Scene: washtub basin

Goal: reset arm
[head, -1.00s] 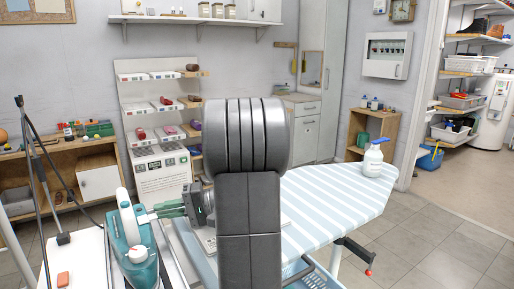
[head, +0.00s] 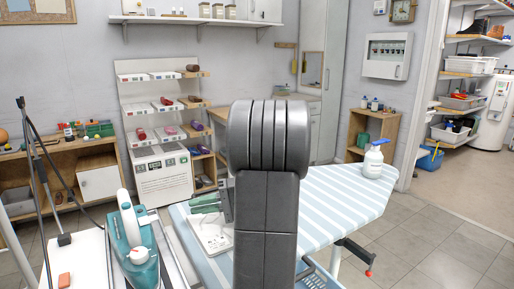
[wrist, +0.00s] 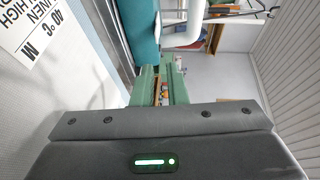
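My gripper (head: 192,204) is over the ironing board (head: 345,190), its green fingers pointing left and partly hidden behind my dark grey arm. In the wrist view its fingers (wrist: 161,82) stand apart with a narrow empty gap between them. A teal and white steam iron (head: 133,235) stands to the left of the gripper, clear of the fingers in the head view. Part of a teal body, likely the iron, shows in the wrist view beyond the fingers (wrist: 144,32).
A white spray bottle (head: 372,163) stands on the right of the board. A white control panel or card (head: 210,232) lies below the gripper. A thin black tripod (head: 40,170) stands at the left. Floor is open at right.

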